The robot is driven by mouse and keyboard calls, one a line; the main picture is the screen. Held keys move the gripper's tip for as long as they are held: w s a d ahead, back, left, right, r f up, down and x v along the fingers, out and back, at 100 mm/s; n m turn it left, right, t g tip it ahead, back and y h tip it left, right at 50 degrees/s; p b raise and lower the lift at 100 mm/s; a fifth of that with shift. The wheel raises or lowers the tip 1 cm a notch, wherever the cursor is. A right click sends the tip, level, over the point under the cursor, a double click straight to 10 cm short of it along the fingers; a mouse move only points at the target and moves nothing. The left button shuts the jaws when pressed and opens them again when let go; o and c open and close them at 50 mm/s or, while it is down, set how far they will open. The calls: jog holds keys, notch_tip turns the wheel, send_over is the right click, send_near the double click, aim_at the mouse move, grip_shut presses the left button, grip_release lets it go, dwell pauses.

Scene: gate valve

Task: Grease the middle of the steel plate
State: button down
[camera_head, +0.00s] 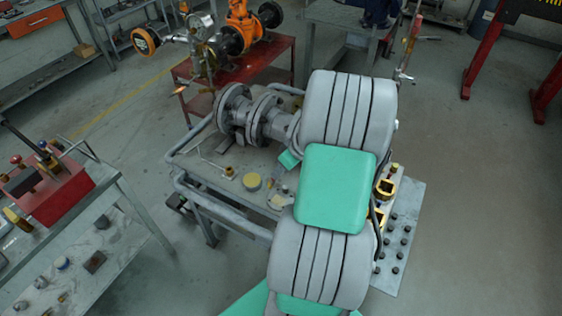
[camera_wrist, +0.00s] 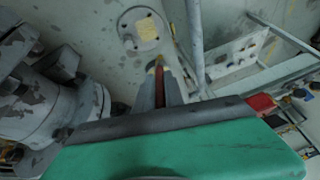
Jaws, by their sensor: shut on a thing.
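In the wrist view my gripper (camera_wrist: 159,72) points away from the camera, its two dark fingers close together. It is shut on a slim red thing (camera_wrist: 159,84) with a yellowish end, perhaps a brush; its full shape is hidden. Beyond the fingertips is a round grey plate (camera_wrist: 130,42) with a few dark holes, probably the steel plate. A pale yellow, roughly square patch (camera_wrist: 148,29) covers part of its middle; I cannot tell whether it is grease. The fingertips appear short of the patch. In the head view my arm hides most of the gripper and its work area.
Flanged pipe parts (camera_head: 250,115) stand on the grey bench, which has a tubular rail (camera_head: 215,203). A round yellow thing (camera_head: 252,181) lies on the bench. An orange valve (camera_head: 243,25) stands on a red table behind. A red box (camera_head: 48,200) is on the left table.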

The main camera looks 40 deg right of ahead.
jog(key=shift+r+p, duration=0.5)
jog(key=shift+r, duration=0.7)
jog(key=shift+f, duration=0.15)
